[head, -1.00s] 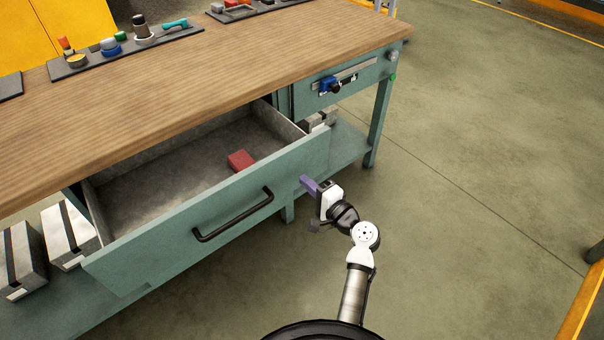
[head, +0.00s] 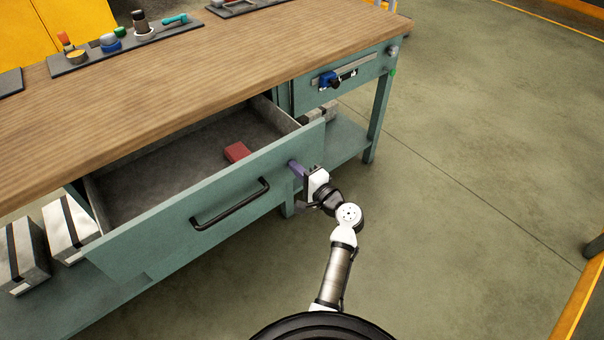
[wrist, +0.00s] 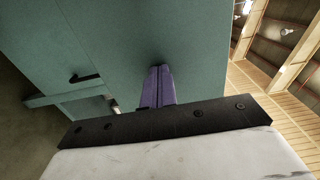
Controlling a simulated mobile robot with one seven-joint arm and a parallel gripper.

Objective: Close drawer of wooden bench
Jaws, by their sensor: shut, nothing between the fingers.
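The wooden bench (head: 170,95) has a wood top and a teal frame. Its wide drawer (head: 160,238) stands open, with a black bar handle (head: 230,205) on its teal front. A red block (head: 237,152) lies inside the drawer. My gripper (head: 293,166) is shut and empty, its purple fingers at the right part of the drawer front, right of the handle. In the wrist view, the fingers (wrist: 156,88) point at the teal drawer front (wrist: 110,40) and their tips appear to touch it. The black handle (wrist: 86,78) shows to their left there.
A smaller drawer with a blue clamp-like item (head: 328,80) is at the bench's right. Grey boxes (head: 65,228) sit on the lower shelf at left. Trays of small items (head: 125,48) lie on the top. The floor (head: 470,190) to the right is clear.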

